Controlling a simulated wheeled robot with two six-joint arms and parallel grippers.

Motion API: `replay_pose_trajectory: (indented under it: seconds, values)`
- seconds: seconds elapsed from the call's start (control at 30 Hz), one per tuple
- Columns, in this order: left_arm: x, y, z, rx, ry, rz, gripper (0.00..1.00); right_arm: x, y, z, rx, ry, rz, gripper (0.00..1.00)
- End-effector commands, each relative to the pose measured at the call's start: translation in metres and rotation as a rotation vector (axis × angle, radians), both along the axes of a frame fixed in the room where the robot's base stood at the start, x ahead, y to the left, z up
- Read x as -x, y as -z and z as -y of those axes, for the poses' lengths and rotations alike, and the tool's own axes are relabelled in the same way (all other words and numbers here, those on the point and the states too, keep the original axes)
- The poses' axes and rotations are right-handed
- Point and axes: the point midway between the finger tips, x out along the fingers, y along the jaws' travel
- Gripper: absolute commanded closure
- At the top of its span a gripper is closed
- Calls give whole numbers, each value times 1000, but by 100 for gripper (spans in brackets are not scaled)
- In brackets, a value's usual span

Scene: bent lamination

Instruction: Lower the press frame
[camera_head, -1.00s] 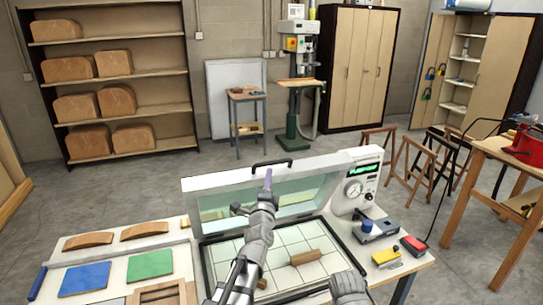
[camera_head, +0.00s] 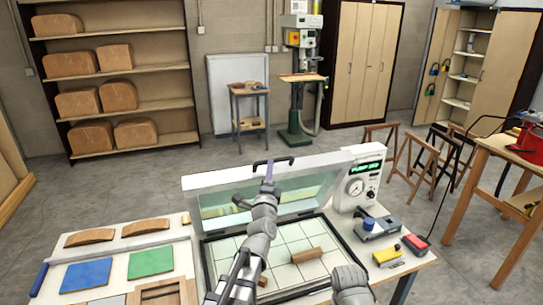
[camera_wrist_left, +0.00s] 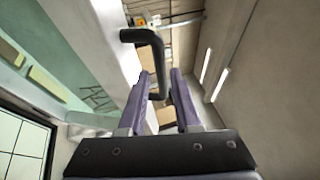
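The press frame (camera_head: 205,186) is a pale frame with a glassy panel, standing raised and tilted at the back of the press bed (camera_head: 215,252). Its black bar handle (camera_head: 288,160) sticks out from the top edge. My left gripper (camera_head: 269,168) is at this handle. In the left wrist view the handle (camera_wrist_left: 142,36) reaches down between the two purple fingers of the left gripper (camera_wrist_left: 162,82). The fingers stand apart, with gaps beside the handle. My right arm shows at the bottom right of the head view, but its gripper is out of frame.
A wooden block (camera_head: 307,255) and a smaller one lie on the gridded bed. A white control box (camera_head: 357,188) with a gauge stands right of the frame. A blue sheet (camera_head: 86,276), a green sheet (camera_head: 151,262) and curved wooden pieces (camera_head: 90,237) lie at left.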

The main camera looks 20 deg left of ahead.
Motion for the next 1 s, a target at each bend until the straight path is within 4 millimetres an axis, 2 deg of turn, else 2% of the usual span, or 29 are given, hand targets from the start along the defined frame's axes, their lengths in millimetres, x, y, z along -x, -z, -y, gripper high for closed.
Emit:
replay_pose_trajectory:
  seconds: [0.17,0.53,0.87,1.0]
  values:
    - [-17,-5,-3,-2,0,0,68,0,-5,0,0,0,0,50]
    - [-68,-17,-13,0,-1,0,68,0,-17,0,0,-1,0,50]
    - [-73,-17,-14,0,0,0,68,0,-17,0,0,-1,0,50]
    - [-72,-17,-14,0,0,0,82,0,-17,0,0,-1,0,50]
